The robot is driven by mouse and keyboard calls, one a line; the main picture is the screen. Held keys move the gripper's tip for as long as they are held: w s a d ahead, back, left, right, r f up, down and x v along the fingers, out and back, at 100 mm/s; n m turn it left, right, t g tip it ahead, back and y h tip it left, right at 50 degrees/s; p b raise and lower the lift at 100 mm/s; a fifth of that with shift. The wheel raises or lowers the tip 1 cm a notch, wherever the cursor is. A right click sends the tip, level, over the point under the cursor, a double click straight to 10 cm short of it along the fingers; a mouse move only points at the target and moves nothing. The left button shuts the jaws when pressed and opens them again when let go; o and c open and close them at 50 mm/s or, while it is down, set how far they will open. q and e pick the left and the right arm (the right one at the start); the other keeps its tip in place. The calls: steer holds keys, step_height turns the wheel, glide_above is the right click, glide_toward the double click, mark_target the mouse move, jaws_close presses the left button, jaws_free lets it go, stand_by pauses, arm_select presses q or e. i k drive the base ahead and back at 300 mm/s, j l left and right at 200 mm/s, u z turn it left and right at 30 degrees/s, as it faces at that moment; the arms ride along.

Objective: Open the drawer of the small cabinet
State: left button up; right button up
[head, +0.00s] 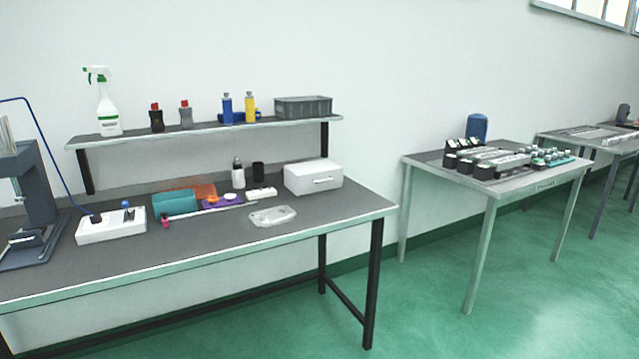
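The small white cabinet (302,179) stands on the right part of the long workbench (210,243), below the right end of the shelf. Its front carries a bar handle (323,181) and faces the bench's front right. The drawer looks shut, with no gap visible around its front. Neither of my grippers is in the head view, and nothing touches the cabinet.
A clear casting or tray (272,216) lies in front of the cabinet. A white power block (111,225), a teal box (174,202) and a dark press (30,210) stand farther left. The shelf (215,130) overhangs the back.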

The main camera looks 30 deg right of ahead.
mark_target(335, 176)
steer(key=i+l+z, duration=0.1)
steer(key=i+l, duration=0.15)
steer(key=l, duration=0.25)
steer(key=i+l, duration=0.25)
steer(key=l, duration=0.2)
steer(key=i+l+z, duration=0.15)
steer(key=l, duration=0.3)
steer(key=i, duration=0.1)
